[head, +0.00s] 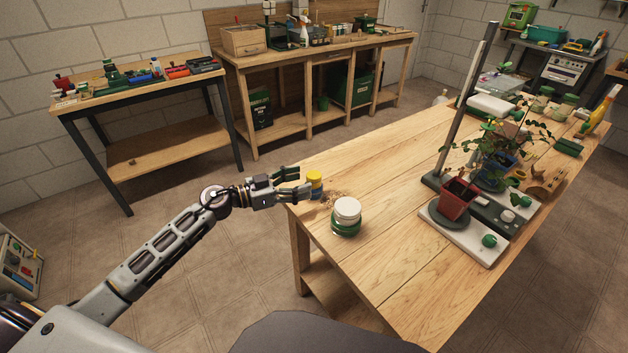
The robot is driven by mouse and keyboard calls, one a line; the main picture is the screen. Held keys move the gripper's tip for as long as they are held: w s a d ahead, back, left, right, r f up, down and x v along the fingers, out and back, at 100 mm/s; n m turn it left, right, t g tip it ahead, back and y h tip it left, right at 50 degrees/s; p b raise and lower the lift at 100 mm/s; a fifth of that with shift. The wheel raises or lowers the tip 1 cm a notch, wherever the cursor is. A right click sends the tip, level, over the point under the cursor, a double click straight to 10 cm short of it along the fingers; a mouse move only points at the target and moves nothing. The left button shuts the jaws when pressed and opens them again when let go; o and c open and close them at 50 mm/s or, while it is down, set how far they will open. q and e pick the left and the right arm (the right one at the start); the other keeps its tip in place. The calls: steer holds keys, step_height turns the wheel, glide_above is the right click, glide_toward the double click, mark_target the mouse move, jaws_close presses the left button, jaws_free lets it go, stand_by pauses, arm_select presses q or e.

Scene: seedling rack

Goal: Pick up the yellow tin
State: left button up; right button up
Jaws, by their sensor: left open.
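The yellow tin (315,179) stands at the left corner of the wooden table, with a yellow upper part and a darker, bluish lower part. My left gripper (304,182) reaches in from the left and is open. Its fingers lie on either side of the tin, one behind it and one in front, partly hiding its lower part. I cannot tell whether the fingers touch it. My right gripper is not in view.
A white-lidded green jar (346,217) stands close to the right of the tin. Brown crumbs (335,196) lie between them. A red pot (458,198) with a plant stands on a white-and-dark stand further right. The table's front middle is clear.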

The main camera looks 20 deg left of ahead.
mark_target(314, 174)
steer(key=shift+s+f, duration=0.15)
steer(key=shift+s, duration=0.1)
arm_select(q)
steer(key=shift+w+d, duration=0.3)
steer(key=shift+w, duration=0.05)
steer(key=shift+b+x, duration=0.35)
steer(key=shift+x, duration=1.85)
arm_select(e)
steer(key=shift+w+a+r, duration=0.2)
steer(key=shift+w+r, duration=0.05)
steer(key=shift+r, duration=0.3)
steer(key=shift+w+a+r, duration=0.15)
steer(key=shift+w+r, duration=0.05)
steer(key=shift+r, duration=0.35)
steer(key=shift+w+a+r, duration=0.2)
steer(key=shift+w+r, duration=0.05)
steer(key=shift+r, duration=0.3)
arm_select(q)
steer(key=shift+w+a, duration=0.1)
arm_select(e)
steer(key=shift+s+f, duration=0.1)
